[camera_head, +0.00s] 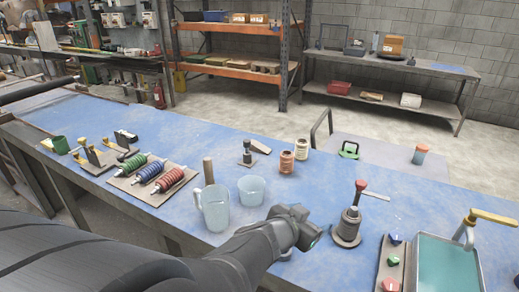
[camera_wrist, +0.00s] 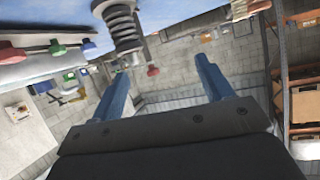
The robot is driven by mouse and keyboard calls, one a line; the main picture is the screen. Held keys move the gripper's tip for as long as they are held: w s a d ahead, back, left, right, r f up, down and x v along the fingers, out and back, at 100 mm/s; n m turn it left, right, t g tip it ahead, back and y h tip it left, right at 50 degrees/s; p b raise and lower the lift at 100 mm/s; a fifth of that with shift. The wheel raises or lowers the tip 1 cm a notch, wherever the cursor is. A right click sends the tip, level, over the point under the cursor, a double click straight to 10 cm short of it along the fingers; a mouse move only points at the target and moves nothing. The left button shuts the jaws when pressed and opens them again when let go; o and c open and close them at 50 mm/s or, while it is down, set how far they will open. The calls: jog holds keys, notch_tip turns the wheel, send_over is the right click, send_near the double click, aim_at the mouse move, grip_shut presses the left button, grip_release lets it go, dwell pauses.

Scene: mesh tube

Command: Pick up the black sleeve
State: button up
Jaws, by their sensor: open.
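A dark upright fixture (camera_head: 347,228) with a red-tipped stem stands on the blue bench, right of my gripper (camera_head: 312,236). In the wrist view, a ribbed dark sleeve (camera_wrist: 121,27) shows at the top, on a stem ending in a red knob (camera_wrist: 153,71). It looks like the same fixture, but I cannot be sure. My gripper (camera_wrist: 163,67) is open there, its two blue fingers apart with nothing between them. The sleeve lies beyond the left finger's tip, apart from it. In the head view the fingers are mostly hidden by the wrist.
A clear jug (camera_head: 213,208) and clear beaker (camera_head: 251,190) stand close left of my gripper. A teal tray (camera_head: 446,265) and a board with coloured knobs (camera_head: 391,262) lie to the right. Red, blue and green coils (camera_head: 160,173) sit on a board at left.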

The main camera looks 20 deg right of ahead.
aim_at(345, 224)
jog(key=s+f+m+g+h, duration=0.1)
jog(key=s+f+g, duration=0.1)
jog(key=s, duration=0.3)
jog(key=shift+w+r+x, duration=0.1)
jog(key=shift+r+x, duration=0.1)
jog(key=shift+x, duration=2.6)
jog(key=shift+w+r+x, duration=0.15)
jog(key=shift+r+x, duration=0.05)
jog(key=shift+x, duration=2.55)
jog(key=shift+w+r+x, duration=0.1)
jog(key=shift+r+x, duration=0.05)
jog(key=shift+x, duration=2.65)
jog(key=shift+d, duration=0.1)
jog(key=c, duration=1.1)
jog(key=shift+r+t+h, duration=0.15)
jog(key=shift+t+h, duration=0.15)
